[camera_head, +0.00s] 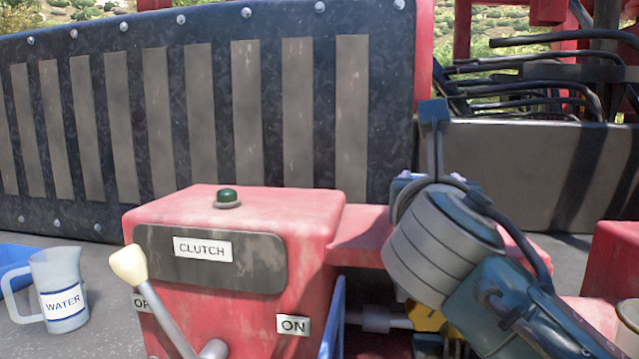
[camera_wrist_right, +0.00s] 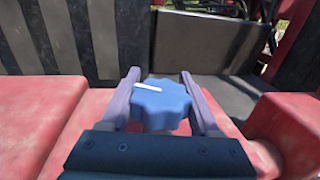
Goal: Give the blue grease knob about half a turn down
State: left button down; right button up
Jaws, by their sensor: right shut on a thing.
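The blue grease knob (camera_wrist_right: 160,106) has a scalloped edge and a white mark on its top, left of centre. It sits between the two fingers of my right gripper (camera_wrist_right: 160,100) in the right wrist view, above a red surface. The gripper is shut on it, with one finger on each side. In the head view my right arm comes in from the lower right, and its wrist hides the knob and most of the gripper (camera_head: 430,182). My left gripper is not in view.
A red clutch box (camera_head: 300,200) with a green button (camera_head: 228,196) and a cream-tipped lever (camera_head: 130,265) stands left of my right arm. A water jug (camera_head: 62,290) is at far left. A dark slatted panel (camera_head: 215,100) rises behind.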

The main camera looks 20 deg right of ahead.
jog(key=m+g+h, duration=0.1)
jog(key=m+g+h+b, duration=0.1)
jog(key=m+g+h, duration=0.1)
jog(key=shift+s+d+f, duration=0.1)
jog(key=shift+s+d, duration=0.05)
jog(key=shift+s, duration=0.05)
jog(key=m+g, duration=0.1)
jog(key=g+h+b, duration=0.1)
jog(key=g, duration=0.1)
jog(key=shift+s+d+m+h, duration=0.2)
jog(key=shift+m+h, duration=0.1)
jog(key=shift+m, duration=0.1)
jog(key=m+g+b, duration=0.2)
jog(key=s+m+g+h+b, duration=0.1)
jog(key=g+b, duration=0.2)
jog(key=shift+d+f+m+g+h+b, duration=0.1)
jog(key=shift+d+m+g+h+b, duration=0.05)
jog(key=shift+m+g+h+b, duration=0.2)
jog(key=shift+s+m+g+b, duration=0.2)
jog(key=shift+m+g+b, duration=0.45)
jog(key=shift+g+b, duration=0.45)
jog(key=shift+s+m+g+b, duration=0.15)
jog(key=shift+m+g+b, duration=0.55)
jog(key=shift+b, duration=0.55)
jog(key=o, duration=1.4)
jog(key=shift+c, duration=0.2)
jog(key=shift+r, duration=0.2)
